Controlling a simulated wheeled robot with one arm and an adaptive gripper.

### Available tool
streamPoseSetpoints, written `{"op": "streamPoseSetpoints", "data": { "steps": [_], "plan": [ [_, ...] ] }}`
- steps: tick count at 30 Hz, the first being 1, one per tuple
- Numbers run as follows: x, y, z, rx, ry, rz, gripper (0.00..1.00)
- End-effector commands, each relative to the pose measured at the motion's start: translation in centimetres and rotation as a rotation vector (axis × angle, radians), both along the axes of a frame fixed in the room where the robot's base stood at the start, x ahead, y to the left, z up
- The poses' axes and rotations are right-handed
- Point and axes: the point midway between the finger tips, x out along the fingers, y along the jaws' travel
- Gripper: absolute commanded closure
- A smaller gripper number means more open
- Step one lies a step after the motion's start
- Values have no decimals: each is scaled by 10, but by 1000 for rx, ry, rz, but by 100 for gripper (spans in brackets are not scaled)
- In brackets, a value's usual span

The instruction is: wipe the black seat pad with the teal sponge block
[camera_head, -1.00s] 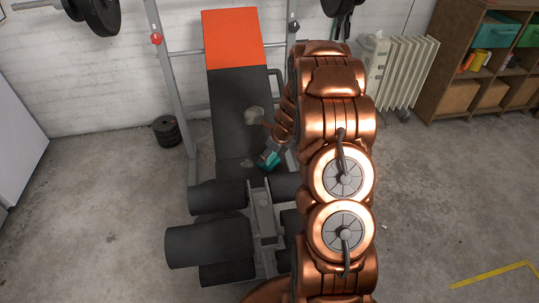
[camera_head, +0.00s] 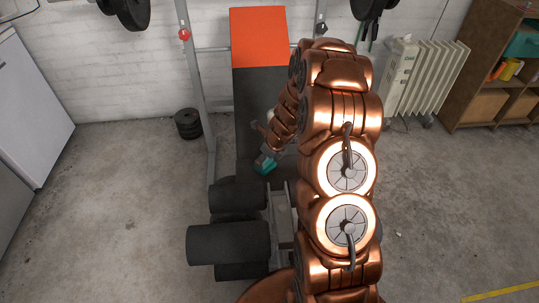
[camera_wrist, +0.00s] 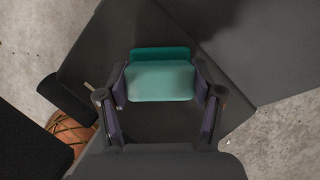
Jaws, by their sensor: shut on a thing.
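The teal sponge block (camera_head: 265,167) is held in my gripper (camera_head: 266,158), low over the black seat pad (camera_head: 246,168) of the weight bench. In the wrist view the sponge (camera_wrist: 160,82) lies between the two fingers of my gripper (camera_wrist: 160,88), which are shut on its ends. The seat pad (camera_wrist: 95,55) spreads out beneath it. I cannot tell whether the sponge touches the pad. My arm, gripper and sponge hide much of the seat in the head view.
The bench's black backrest (camera_head: 252,95) with an orange top (camera_head: 259,38) rises behind. Foam rollers (camera_head: 228,243) stand in front of the seat. Floor on both sides is clear.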

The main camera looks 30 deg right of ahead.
Motion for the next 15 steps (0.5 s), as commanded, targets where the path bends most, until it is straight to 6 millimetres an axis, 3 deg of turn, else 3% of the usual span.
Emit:
{"op": "streamPoseSetpoints", "data": {
  "steps": [8,10,15],
  "plan": [
    [1,14,8,2,1,-5,67],
    [0,11,27,-3,0,-6,67],
    [1,15,38,0,1,-2,67]
  ]
}}
